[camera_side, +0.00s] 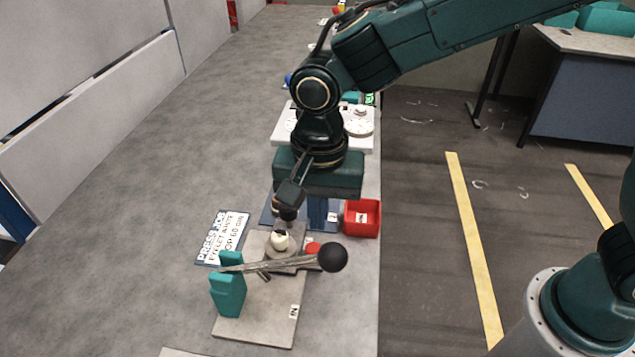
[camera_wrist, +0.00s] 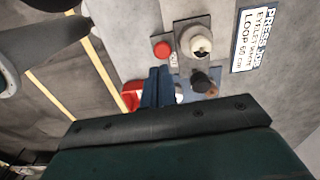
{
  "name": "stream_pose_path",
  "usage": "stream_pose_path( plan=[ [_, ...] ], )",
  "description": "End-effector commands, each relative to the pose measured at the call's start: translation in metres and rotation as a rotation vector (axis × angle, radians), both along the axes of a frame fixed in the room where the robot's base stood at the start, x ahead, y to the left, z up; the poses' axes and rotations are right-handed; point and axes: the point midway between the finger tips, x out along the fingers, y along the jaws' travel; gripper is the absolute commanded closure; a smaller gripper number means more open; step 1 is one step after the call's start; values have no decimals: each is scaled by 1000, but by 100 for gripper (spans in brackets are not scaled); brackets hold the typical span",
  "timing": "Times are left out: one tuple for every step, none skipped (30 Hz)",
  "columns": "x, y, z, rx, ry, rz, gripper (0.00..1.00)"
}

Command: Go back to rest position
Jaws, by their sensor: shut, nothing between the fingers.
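My gripper (camera_side: 317,226) hangs over the bench just behind the press station, pointing down. Its two blue fingers are together, and nothing shows between them; they also show in the wrist view (camera_wrist: 159,72). The grey press plate (camera_side: 255,327) lies in front of the gripper. It carries a white round piece (camera_side: 280,241), a red button (camera_side: 313,248), a teal bracket (camera_side: 228,290) and a lever ending in a black ball (camera_side: 332,257). In the wrist view the white piece (camera_wrist: 200,45) and red button (camera_wrist: 162,50) lie just beyond the fingertips.
A red bin (camera_side: 362,218) stands right beside the fingers at the bench edge. A job sign (camera_side: 222,238) lies to the left. A white machine (camera_side: 283,128) sits behind the gripper. The bench's left side is clear. Yellow lines (camera_side: 472,250) mark the floor.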

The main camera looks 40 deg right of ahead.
Motion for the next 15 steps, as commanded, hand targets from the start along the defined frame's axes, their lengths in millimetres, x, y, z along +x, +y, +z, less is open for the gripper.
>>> stream_pose_path(
  plan=[
    [1, -6, 6, 6, -9, 8, 100],
    [1, -10, 9, 9, -13, 16, 100],
    [0, -16, 15, 14, -20, 28, 100],
    [0, -21, 19, 17, -27, 38, 100],
    [0, -26, 24, 21, -35, 50, 100],
    [-1, -35, 30, 25, -45, 67, 100],
    [-2, -41, 35, 29, -53, 81, 100],
    [-3, -48, 40, 33, -62, 96, 100],
    [-4, -57, 47, 36, -74, 115, 100],
    [-6, -64, 52, 39, -84, 131, 100],
    [-8, -71, 56, 41, -94, 146, 100],
    [-10, -80, 62, 44, -108, 168, 100],
    [-12, -87, 67, 45, -118, 183, 100],
    [-14, -94, 71, 46, -129, 200, 100],
    [-18, -103, 77, 47, -143, 218, 100]
  ],
)
